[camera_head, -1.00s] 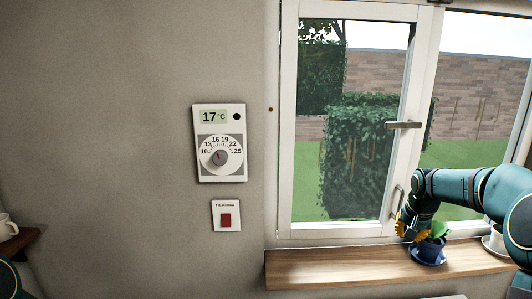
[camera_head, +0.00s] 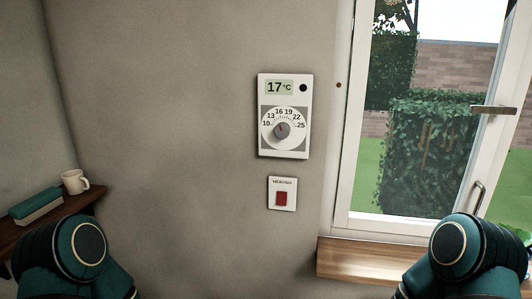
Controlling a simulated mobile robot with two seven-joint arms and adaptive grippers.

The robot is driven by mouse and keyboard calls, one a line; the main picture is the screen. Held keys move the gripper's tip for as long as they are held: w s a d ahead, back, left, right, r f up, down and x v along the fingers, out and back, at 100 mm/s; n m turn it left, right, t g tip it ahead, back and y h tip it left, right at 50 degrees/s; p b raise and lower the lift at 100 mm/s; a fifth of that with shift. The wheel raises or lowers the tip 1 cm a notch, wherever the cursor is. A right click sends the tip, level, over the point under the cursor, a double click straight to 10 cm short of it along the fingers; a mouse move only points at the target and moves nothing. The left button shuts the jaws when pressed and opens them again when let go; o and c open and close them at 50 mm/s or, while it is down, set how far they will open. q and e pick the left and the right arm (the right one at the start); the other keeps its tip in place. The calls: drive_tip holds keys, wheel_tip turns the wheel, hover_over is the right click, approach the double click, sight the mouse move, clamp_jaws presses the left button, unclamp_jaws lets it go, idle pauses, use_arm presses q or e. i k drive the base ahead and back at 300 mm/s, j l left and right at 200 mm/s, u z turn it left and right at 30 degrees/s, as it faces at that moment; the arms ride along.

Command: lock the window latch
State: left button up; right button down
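The window (camera_head: 353,130) stands at the right of the view, with its white frame running past the right edge. A horizontal grey lever handle (camera_head: 494,109), which looks like the latch, sits on the sash's right upright. Below it is a curved metal pull handle (camera_head: 477,198). The sash looks closed against the frame, but its right side is partly cut off. Neither of my grippers shows. Only rounded teal parts of my arms show at the bottom left and bottom right, and no part of them visibly touches the lever.
A wooden sill (camera_head: 350,262) runs under the window. A thermostat (camera_head: 285,115) reading 17°C and a red-switch heating panel (camera_head: 282,194) are on the wall.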

sight(500, 110)
drive_tip(key=z, duration=1.35)
